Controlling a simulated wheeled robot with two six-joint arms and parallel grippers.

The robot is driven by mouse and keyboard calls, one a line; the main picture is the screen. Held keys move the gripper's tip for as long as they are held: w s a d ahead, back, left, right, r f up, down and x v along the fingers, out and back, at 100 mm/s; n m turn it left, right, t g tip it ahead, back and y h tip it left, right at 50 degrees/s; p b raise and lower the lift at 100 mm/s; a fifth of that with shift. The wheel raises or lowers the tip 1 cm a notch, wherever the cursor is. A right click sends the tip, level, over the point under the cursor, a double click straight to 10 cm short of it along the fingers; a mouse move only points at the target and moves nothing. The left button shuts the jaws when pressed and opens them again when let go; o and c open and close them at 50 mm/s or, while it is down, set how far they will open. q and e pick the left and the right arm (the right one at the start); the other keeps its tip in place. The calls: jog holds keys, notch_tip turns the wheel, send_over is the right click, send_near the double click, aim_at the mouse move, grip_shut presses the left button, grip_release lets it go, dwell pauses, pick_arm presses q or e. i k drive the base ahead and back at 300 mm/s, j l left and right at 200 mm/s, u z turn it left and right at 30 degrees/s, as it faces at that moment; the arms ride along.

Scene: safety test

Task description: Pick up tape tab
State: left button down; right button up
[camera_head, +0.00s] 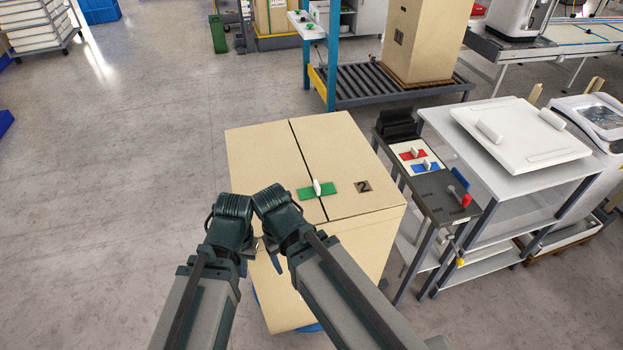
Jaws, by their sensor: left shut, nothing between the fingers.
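A green tape piece (306,193) with an upright white tab (318,187) lies across the centre seam on top of a large cardboard box (350,160). My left gripper (244,267) points down by the box's near left edge, mostly hidden behind its wrist. It is shut and empty, apart from the green tape. My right gripper (275,264) is close beside it, in front of the box's near side. Its fingers are mostly hidden by its own arm. Red tape (407,155) and blue tape (420,168), each with a white tab, lie on a small side stand.
The dark side stand (434,194) with a red-knobbed lever stands right of the box. A grey metal table (505,150) carries a white panel (540,145). A roller conveyor (365,84) with another box is behind.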

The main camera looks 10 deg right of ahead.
aim_at(414, 154)
jog(key=z, duration=1.25)
jog(key=u, duration=0.8)
jog(key=i+l, duration=0.1)
jog(key=l, duration=0.5)
jog(key=i+l, duration=0.1)
jog(key=l, duration=0.45)
jog(key=i+l, duration=0.1)
jog(key=l, duration=0.5)
jog(key=i+l, duration=0.2)
jog(key=l, duration=0.2)
jog(key=i+l+u, duration=0.1)
jog(key=i+l, duration=0.15)
jog(key=l, duration=0.15)
